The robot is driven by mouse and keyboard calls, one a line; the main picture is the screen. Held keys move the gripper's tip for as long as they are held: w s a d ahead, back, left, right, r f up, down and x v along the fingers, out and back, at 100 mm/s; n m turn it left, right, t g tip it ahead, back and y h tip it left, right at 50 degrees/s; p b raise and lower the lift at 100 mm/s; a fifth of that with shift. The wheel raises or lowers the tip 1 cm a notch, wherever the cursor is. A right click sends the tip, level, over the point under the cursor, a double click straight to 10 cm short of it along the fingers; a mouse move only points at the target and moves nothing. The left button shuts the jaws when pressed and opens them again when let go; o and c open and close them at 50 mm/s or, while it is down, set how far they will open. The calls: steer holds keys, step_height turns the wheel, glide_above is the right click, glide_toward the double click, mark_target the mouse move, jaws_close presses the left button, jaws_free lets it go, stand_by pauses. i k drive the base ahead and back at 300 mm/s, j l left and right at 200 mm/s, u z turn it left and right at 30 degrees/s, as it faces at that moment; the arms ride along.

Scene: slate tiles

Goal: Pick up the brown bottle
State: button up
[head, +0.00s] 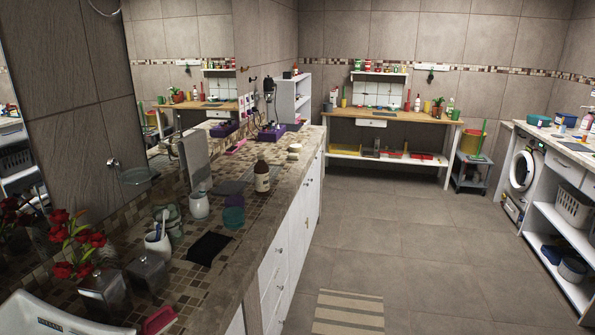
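The brown bottle (262,177) stands upright on the tiled counter (236,262), in the middle left of the head view. It has a pale label and a narrow neck. It is near the counter's right edge, with a small pale round jar (294,152) behind it. My gripper is not in the head view, so its state and its place relative to the bottle do not show.
A black cloth (208,248) lies nearer. A towel (195,158) hangs behind. The floor (410,240) right of the counter is clear except for a striped mat (348,313).

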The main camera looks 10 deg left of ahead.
mark_target(262, 169)
steer(key=i+z, duration=0.1)
steer(key=i, duration=1.35)
steer(key=i+u, duration=0.45)
steer(key=i+l+u, duration=0.25)
steer(key=u, duration=0.15)
steer(key=i+l+u, duration=0.7)
steer(key=u, duration=0.15)
steer(key=i+l+u, duration=0.55)
steer(key=l+u, duration=0.3)
steer(key=j, duration=0.1)
